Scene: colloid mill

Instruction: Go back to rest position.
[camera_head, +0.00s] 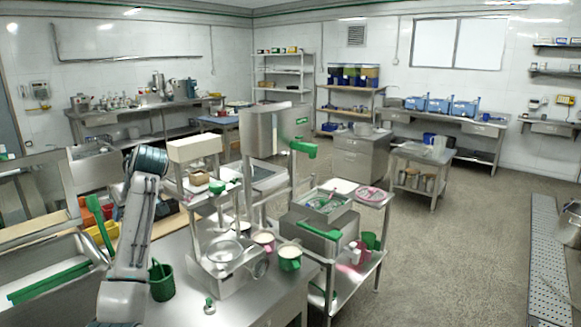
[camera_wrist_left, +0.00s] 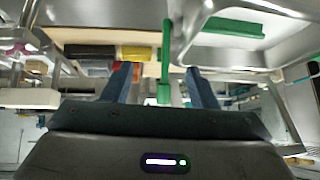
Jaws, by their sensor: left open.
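My left arm rises from the bottom left in the head view, over the steel table (camera_head: 200,310); its gripper cannot be made out there. In the left wrist view my left gripper (camera_wrist_left: 160,86) has its two dark blue fingers apart with nothing held between them. A green long-handled tool (camera_wrist_left: 164,60) shows beyond the fingers, and it also shows at the left of my arm in the head view (camera_head: 100,222). The steel mill (camera_head: 220,262) stands on the table to the right of my arm. My right gripper is in neither view.
A green mug (camera_head: 161,281) stands close to the right of my arm. Cups with pale contents (camera_head: 289,258) stand right of the mill. A steel sink (camera_head: 50,252) with a long green piece (camera_head: 50,283) is at the left. Open floor (camera_head: 440,240) lies to the right.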

